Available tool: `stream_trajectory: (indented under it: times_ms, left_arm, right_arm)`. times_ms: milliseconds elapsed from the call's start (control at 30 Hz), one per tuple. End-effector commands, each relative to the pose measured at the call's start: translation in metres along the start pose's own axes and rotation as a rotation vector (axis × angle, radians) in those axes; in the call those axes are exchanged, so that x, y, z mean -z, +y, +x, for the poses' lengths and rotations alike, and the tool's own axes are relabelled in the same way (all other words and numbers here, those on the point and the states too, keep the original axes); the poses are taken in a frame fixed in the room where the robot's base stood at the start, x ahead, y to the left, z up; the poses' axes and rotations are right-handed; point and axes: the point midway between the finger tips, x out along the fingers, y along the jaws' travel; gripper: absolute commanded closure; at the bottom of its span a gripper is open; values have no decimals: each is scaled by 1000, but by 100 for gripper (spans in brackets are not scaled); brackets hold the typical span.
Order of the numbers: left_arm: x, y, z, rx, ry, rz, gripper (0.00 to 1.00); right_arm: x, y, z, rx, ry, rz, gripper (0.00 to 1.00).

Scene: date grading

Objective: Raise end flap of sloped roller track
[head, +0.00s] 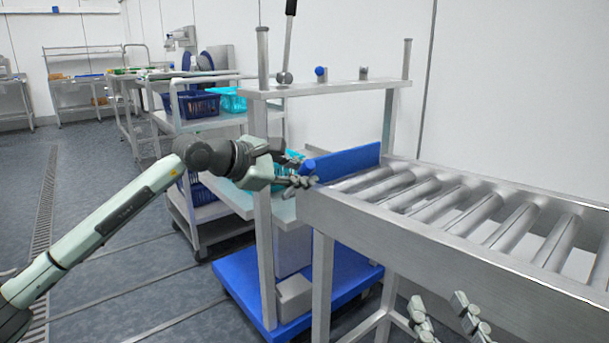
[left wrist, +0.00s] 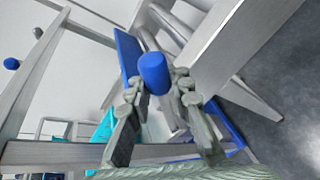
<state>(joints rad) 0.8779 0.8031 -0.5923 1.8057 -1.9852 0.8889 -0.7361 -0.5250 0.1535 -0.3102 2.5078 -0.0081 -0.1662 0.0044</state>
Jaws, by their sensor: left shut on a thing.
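The sloped roller track (head: 420,239) runs in from the right in the head view, with metal rollers between its side rails. Its blue end flap (head: 345,161) stands up across the track's end. It also shows as a blue plate in the left wrist view (left wrist: 127,54). My left gripper (head: 302,172) is at the flap's near end, shut on its blue round handle (left wrist: 153,72), which sits between the fingers in the left wrist view. My right gripper (head: 446,317) is at the bottom of the head view, fingers apart and empty, below the track's near rail.
A metal frame with posts and a crossbar (head: 330,89) stands beside the track's end, over a blue base (head: 241,279). Behind are a trolley with a dark blue crate (head: 190,104) and a teal crate (head: 229,99). Floor at left is mostly clear.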

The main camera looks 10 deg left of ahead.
Motion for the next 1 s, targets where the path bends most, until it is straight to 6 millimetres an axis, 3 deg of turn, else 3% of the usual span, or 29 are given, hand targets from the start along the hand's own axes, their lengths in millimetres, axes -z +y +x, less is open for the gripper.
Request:
stream_trajectory:
  times_ms: [67,100,300,667,1000]
  left_arm:
    - [1,-3,0,7,3,3,100]
    - [1,-3,0,7,3,3,79]
    - [1,-2,0,6,2,1,58]
    - [1,-1,-6,2,2,2,58]
    - [2,-1,-71,2,6,2,58]
  right_arm:
    - [0,0,0,0,0,0,60]
    - [0,0,0,0,0,0,60]
    - [0,0,0,0,-1,0,60]
    - [-1,0,0,-1,-2,-1,60]
    - [-1,0,0,-1,-2,-1,60]
